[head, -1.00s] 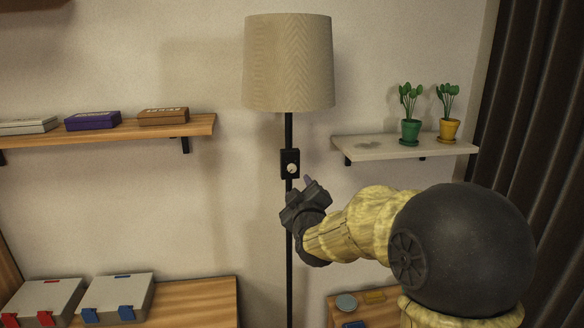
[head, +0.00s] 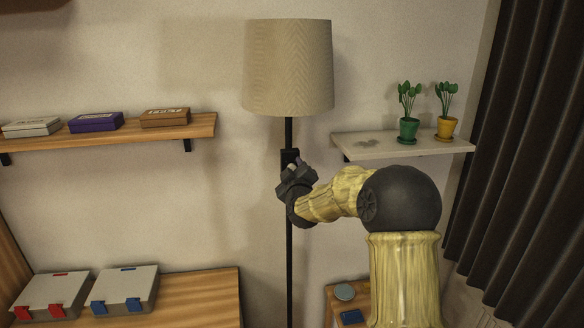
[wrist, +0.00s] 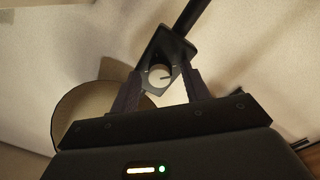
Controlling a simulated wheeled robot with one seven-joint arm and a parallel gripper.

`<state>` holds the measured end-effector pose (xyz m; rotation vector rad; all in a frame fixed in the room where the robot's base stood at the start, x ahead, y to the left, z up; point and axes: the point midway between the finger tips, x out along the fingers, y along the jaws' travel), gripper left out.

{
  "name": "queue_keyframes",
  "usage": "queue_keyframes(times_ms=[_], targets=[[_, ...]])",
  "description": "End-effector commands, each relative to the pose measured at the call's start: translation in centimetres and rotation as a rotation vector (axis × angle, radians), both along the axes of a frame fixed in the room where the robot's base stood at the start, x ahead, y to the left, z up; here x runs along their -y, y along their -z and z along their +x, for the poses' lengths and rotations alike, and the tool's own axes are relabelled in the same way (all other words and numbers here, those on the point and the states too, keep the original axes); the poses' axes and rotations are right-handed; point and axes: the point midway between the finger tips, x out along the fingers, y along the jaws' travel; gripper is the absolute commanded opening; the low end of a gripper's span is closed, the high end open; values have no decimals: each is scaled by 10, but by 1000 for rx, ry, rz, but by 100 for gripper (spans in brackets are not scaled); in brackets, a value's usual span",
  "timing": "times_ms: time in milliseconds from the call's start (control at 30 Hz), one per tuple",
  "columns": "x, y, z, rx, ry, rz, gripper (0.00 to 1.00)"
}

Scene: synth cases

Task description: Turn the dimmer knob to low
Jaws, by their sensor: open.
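The floor lamp has a beige shade (head: 288,68) on a thin black pole (head: 289,265). A black dimmer box (head: 289,154) is fixed to the pole below the shade, mostly hidden behind my gripper (head: 293,170) in the head view. In the wrist view the box (wrist: 173,48) shows a round pale dimmer knob (wrist: 159,76) with a dark pointer mark on its face. My gripper (wrist: 160,92) is open, its two fingers on either side of the knob. I cannot tell whether the fingers touch it.
A wooden shelf (head: 110,132) with several boxes is at left. A pale shelf (head: 400,146) with a green pot (head: 409,130) and a yellow pot (head: 447,129) is at right. Two latched cases (head: 124,289) sit on the lower left surface. A dark curtain (head: 530,150) hangs at far right.

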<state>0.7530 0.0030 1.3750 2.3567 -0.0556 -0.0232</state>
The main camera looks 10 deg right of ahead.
Motion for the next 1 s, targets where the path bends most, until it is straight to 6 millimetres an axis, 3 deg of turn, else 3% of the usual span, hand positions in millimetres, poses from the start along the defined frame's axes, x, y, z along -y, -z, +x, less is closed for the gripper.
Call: queue_keyframes(times_ms=[267,400,500,1000], targets=[[0,0,1,0,0,0,44],[0,0,1,-1,-1,0,17],[0,0,1,-1,-1,0,2],[-1,3,0,2,-1,92,2]])
